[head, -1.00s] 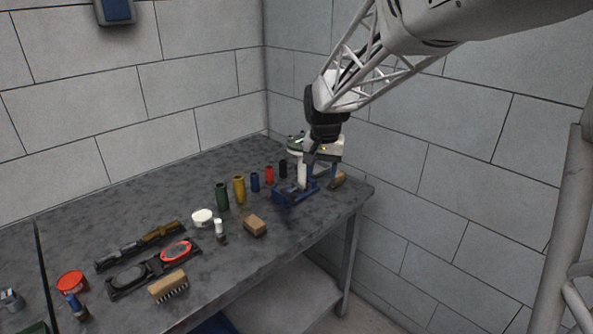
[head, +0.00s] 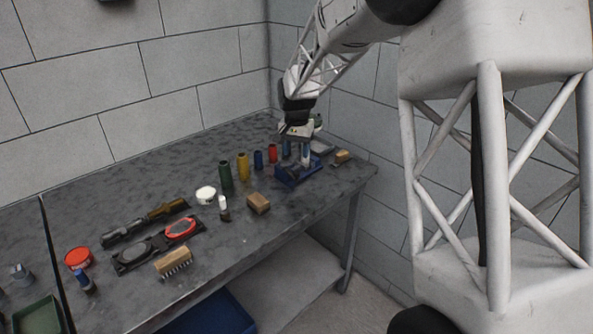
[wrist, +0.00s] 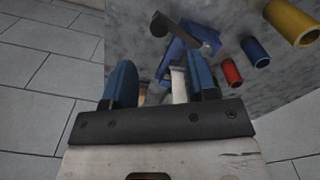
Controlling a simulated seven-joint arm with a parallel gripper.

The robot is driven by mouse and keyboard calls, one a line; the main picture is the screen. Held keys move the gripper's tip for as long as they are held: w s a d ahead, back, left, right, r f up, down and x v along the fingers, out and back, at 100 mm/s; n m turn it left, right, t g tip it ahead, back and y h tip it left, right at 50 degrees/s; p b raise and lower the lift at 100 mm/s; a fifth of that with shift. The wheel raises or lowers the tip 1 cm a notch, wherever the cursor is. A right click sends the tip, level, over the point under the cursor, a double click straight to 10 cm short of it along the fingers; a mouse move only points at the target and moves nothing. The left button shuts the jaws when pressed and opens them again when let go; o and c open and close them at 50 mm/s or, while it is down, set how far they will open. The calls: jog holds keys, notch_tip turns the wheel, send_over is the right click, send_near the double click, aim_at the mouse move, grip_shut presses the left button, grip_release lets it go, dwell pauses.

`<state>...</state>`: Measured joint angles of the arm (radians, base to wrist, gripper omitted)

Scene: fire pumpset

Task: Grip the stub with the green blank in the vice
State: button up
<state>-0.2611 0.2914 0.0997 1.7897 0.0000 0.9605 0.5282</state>
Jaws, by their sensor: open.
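The blue vice (head: 290,180) stands near the far right end of the dark workbench. It also shows in the wrist view (wrist: 176,50), beyond my fingers. A pale upright post (wrist: 178,86), perhaps the stub, rises at the vice; its top is partly hidden by my gripper. I cannot make out a green blank on it. My gripper (head: 296,150) points down over the vice. In the wrist view my open gripper (wrist: 160,72) has its two blue fingers apart, with the post between them in the picture, closer to the right finger. Contact cannot be told.
A wooden block (head: 259,203) lies in front; a small wooden piece (head: 342,156) lies to the right. The wall is close behind.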

aim_at(296, 172)
jog(key=shift+f, duration=0.1)
jog(key=shift+f, duration=3.8)
grip_shut()
